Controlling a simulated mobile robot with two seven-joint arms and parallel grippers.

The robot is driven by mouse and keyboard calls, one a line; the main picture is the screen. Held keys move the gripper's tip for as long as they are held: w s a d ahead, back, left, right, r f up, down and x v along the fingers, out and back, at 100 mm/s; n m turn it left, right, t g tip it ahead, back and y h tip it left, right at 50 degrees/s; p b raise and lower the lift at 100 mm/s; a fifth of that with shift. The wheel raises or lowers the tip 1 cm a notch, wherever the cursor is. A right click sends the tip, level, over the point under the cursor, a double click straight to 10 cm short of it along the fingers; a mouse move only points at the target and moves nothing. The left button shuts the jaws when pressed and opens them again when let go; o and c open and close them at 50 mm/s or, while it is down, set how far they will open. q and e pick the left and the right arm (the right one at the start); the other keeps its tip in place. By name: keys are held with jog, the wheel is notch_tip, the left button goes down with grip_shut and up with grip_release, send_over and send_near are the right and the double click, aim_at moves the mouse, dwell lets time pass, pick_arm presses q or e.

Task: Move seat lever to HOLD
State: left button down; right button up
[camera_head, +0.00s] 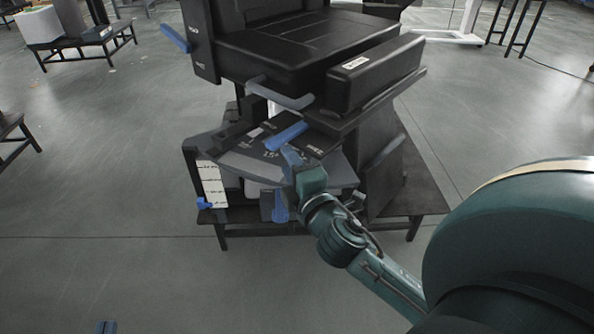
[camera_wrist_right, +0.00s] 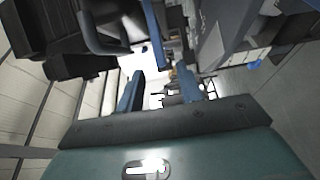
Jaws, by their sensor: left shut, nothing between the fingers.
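A machine with a black seat-like body (camera_head: 300,45) stands on a dark low table. A blue lever (camera_head: 287,136) lies over its grey marked panel (camera_head: 240,163); the lettering is too small to read, so I cannot tell which mark is HOLD. My right gripper (camera_head: 291,157) is just in front of this lever. In the right wrist view the right gripper (camera_wrist_right: 160,70) has its two blue fingers apart, with a blue bar (camera_wrist_right: 154,35) ahead of the gap, apparently the lever. Contact cannot be told.
A grey-blue handle (camera_head: 280,95) juts out above the lever. Another blue lever (camera_head: 280,207) hangs below the panel, and a blue pointer (camera_head: 204,203) sits by a white scale (camera_head: 212,183). The floor at left is open. Other low tables (camera_head: 90,45) stand farther back.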

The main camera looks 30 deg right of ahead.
aim_at(279, 146)
pick_arm(q)
jog(key=shift+r, duration=0.1)
pick_arm(e)
jog(key=s, duration=0.3)
jog(key=shift+a, duration=0.3)
